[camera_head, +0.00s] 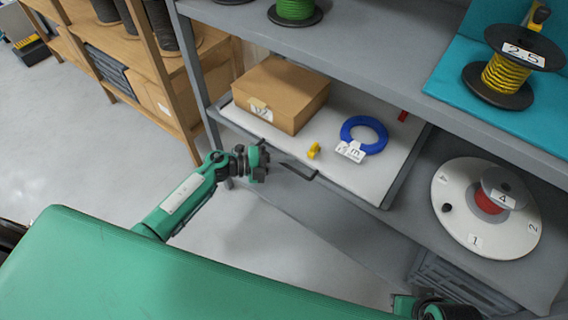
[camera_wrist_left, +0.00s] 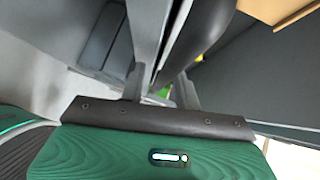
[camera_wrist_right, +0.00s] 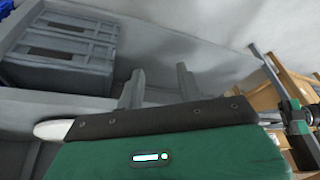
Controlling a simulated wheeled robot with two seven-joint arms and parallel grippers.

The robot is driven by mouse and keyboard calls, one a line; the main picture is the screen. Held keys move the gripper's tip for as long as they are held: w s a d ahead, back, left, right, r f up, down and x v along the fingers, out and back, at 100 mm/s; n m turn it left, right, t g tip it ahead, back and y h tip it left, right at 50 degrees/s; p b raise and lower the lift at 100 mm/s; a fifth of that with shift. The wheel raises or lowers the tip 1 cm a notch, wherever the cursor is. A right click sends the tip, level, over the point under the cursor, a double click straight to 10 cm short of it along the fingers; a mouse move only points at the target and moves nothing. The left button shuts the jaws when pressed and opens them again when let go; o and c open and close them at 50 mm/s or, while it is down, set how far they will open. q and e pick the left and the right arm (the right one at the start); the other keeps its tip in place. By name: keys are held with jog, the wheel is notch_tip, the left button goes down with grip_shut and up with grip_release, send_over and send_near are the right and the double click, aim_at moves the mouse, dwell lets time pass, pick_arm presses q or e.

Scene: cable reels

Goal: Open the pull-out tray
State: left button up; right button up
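The pull-out tray (camera_head: 350,178) is a pale board with a grey rim in the middle shelf level. Its dark bar handle (camera_head: 300,172) sticks out from the front edge. My left gripper (camera_head: 262,160) is at the left end of the handle. In the left wrist view the fingers (camera_wrist_left: 162,92) are apart, and a dark rounded bar (camera_wrist_left: 200,45) runs just beyond them; I cannot tell whether they touch it. My right gripper shows partly at the bottom of the head view; in the right wrist view its fingers (camera_wrist_right: 160,88) are apart and empty.
On the tray are a cardboard box (camera_head: 285,95), a blue cable ring (camera_head: 378,128) and a small yellow piece (camera_head: 314,151). A white turntable (camera_head: 452,215) with a reel stands to the right. A grey crate (camera_wrist_right: 65,50) shows in the right wrist view. Open floor lies left.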

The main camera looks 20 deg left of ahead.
pick_arm(q)
jog(key=shift+d, duration=0.1)
grip_shut()
